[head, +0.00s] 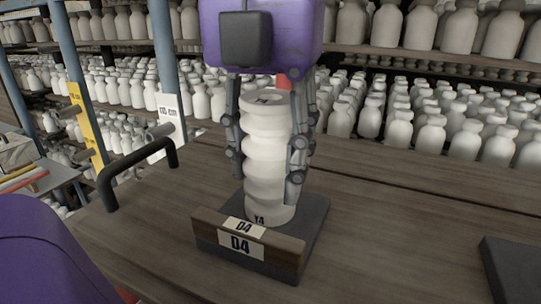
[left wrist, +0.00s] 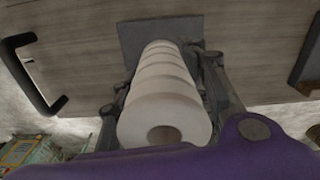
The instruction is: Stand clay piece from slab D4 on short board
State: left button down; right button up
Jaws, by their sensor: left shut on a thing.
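The clay piece (head: 266,150) is a tall, pale, ribbed column marked Y4. It stands upright on the dark slab D4 (head: 314,218), behind a wooden front block with D4 labels. My left gripper (head: 268,172) comes down from above with its fingers on both sides of the piece, shut on it. In the left wrist view the piece (left wrist: 165,100) runs away from the camera between the fingers, its round end with a hole nearest; the slab (left wrist: 135,38) lies beyond. My right gripper is not in view. I cannot identify the short board.
The wooden table (head: 400,225) is clear around the slab. A black handle (head: 140,170) rises at its left. A dark flat item (head: 512,268) lies at the right edge, partly cut off. Shelves of pale bottles (head: 455,135) fill the back.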

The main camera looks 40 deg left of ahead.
aim_at(268, 96)
pick_arm(q)
notch_tip(268, 96, up, 10)
dwell(0.5)
